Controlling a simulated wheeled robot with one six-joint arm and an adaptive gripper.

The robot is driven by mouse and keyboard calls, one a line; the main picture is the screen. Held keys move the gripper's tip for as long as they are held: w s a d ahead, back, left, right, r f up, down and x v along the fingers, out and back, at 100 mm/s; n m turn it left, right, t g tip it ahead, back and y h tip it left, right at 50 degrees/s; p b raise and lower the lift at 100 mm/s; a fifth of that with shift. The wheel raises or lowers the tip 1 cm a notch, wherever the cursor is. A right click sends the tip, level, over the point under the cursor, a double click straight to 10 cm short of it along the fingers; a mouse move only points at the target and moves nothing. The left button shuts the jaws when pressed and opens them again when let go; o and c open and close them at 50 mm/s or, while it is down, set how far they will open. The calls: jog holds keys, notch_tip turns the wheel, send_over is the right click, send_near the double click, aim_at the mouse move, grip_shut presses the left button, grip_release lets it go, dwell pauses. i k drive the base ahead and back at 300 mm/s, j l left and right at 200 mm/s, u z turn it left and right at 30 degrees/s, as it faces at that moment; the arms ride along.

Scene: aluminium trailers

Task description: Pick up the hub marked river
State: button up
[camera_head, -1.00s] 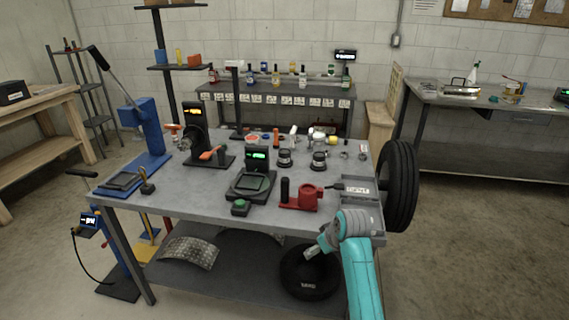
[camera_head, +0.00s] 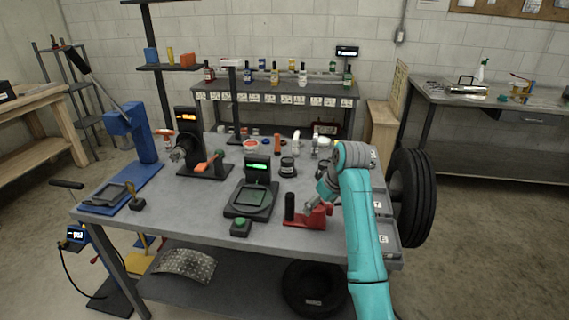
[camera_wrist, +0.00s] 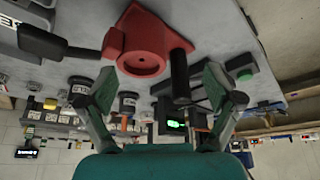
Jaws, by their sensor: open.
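Small dark cylinders that look like hubs stand on the grey workbench (camera_head: 170,215). The wrist view shows a hub (camera_wrist: 128,101) between the fingers and another hub (camera_wrist: 80,86) beside the left finger, both beyond the red fixture. I cannot read "river" on either. My gripper (camera_wrist: 160,86) is open and empty. In the head view it is near the red fixture, partly hidden by my arm.
The red fixture (camera_head: 312,216) with a black post is close to my gripper. A black scale (camera_head: 247,198) with a green display stands to its left. Grey trays (camera_head: 386,236) line the right edge, with a tyre (camera_head: 412,195) beyond. Several small parts crowd the back.

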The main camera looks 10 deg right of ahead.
aim_at(286, 170)
jog(key=i+j, duration=0.15)
jog(key=i, duration=0.9)
